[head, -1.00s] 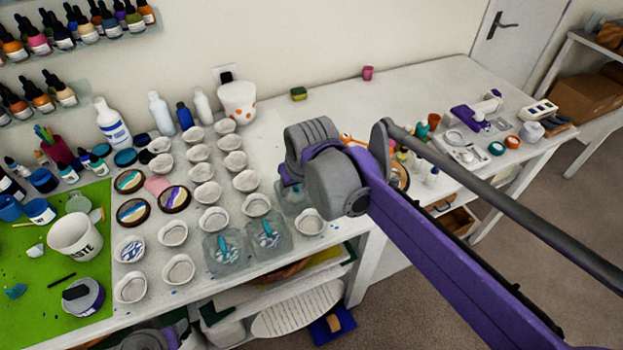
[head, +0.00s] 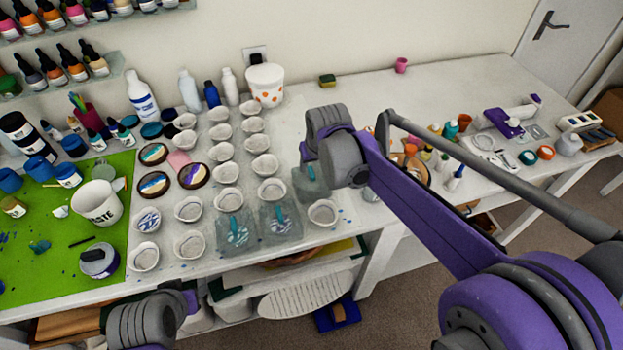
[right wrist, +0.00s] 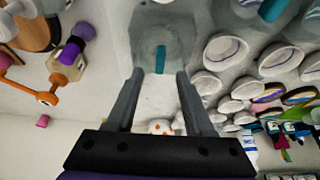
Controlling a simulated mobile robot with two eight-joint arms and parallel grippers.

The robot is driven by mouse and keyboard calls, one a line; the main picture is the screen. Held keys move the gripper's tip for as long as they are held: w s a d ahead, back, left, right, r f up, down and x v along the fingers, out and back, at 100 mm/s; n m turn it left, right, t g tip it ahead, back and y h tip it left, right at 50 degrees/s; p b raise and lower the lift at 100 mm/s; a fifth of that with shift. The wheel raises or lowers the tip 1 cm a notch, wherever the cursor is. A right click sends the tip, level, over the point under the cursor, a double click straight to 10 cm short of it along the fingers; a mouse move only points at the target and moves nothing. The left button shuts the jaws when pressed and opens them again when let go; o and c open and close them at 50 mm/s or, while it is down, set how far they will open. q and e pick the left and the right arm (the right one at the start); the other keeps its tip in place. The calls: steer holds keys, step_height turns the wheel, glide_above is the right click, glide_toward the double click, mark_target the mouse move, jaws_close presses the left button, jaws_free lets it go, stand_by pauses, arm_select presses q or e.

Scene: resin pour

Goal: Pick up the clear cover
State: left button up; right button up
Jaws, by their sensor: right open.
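Three clear covers with teal handles stand near the table's front edge in the head view: a left one (head: 235,232), a middle one (head: 281,226) and a right one (head: 303,187) partly hidden behind my right wrist. In the right wrist view, a clear cover (right wrist: 181,42) with an upright teal handle (right wrist: 161,58) lies just beyond and between the fingertips. My right gripper (right wrist: 160,76) is open and empty, its fingers apart on either side of the handle's line. In the head view its fingers are hidden. My left wrist shows at the bottom left; its fingers cannot be made out.
Rows of white cups (head: 227,173) stand left of and behind the covers, with one cup (head: 322,213) close to the right cover. A green mat (head: 40,270) lies at the left. A wooden tray and small bottles stand right of my right wrist.

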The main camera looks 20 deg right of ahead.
mark_target(311, 171)
steer(key=x, duration=0.3)
steer(key=shift+f, duration=0.15)
steer(key=shift+s, duration=0.1)
steer(key=shift+c, duration=0.3)
jaws_close()
stand_by(0.9)
